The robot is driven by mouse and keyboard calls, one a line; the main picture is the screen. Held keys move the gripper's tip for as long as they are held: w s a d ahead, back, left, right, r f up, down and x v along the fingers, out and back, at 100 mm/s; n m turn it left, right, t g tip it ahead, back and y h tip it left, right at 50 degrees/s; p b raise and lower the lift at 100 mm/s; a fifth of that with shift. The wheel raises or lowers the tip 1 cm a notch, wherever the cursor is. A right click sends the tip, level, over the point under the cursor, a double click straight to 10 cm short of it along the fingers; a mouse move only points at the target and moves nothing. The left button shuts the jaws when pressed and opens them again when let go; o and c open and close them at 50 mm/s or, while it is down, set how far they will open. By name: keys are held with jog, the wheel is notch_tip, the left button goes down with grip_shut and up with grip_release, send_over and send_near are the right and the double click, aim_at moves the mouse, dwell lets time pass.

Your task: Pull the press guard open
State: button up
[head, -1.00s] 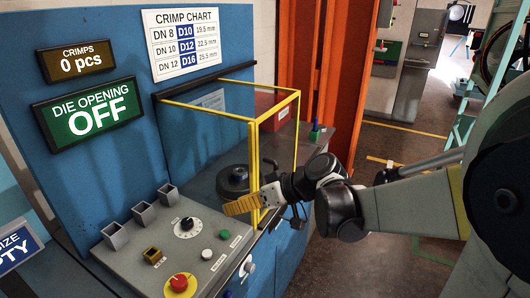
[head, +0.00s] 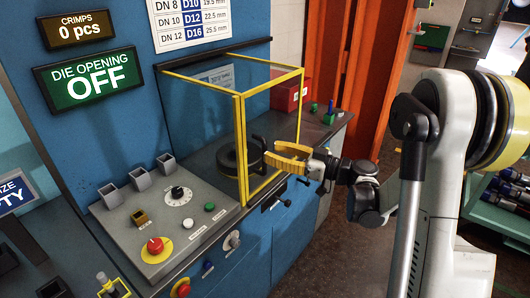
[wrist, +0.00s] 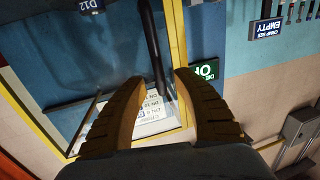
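The press guard (head: 241,150) is a clear box with yellow edges on the blue press, in its closed-looking place around a black round die (head: 228,160). My gripper (head: 272,153), with yellow ribbed fingers, is at the guard's front face, right of its near corner post. In the wrist view my gripper (wrist: 156,80) is open, its two fingertips spread apart. A dark bar (wrist: 154,40), seemingly the guard's handle, runs down toward the gap between them. I cannot tell whether the fingers touch it. The guard's yellow frame (wrist: 180,40) also shows there.
The control panel (head: 165,215) with a red stop button (head: 155,245) and several grey holders is left of the guard. A red box (head: 288,93) stands behind it. Orange posts (head: 325,55) rise at the back. The floor in front of the press is clear.

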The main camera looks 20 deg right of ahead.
jog(key=shift+x, duration=1.65)
jog(key=shift+c, duration=0.4)
grip_shut()
jog(key=w+d, duration=0.5)
jog(key=d, duration=0.2)
jog(key=w+d, duration=0.5)
jog(key=d, duration=0.2)
jog(key=w+d, duration=0.5)
jog(key=d, duration=0.1)
jog(key=shift+d, duration=0.4)
jog(key=shift+o, duration=0.4)
grip_release()
jog(key=shift+d, duration=0.1)
jog(key=v, duration=1.1)
jog(key=shift+s+d, duration=0.25)
jog(key=shift+s, duration=0.05)
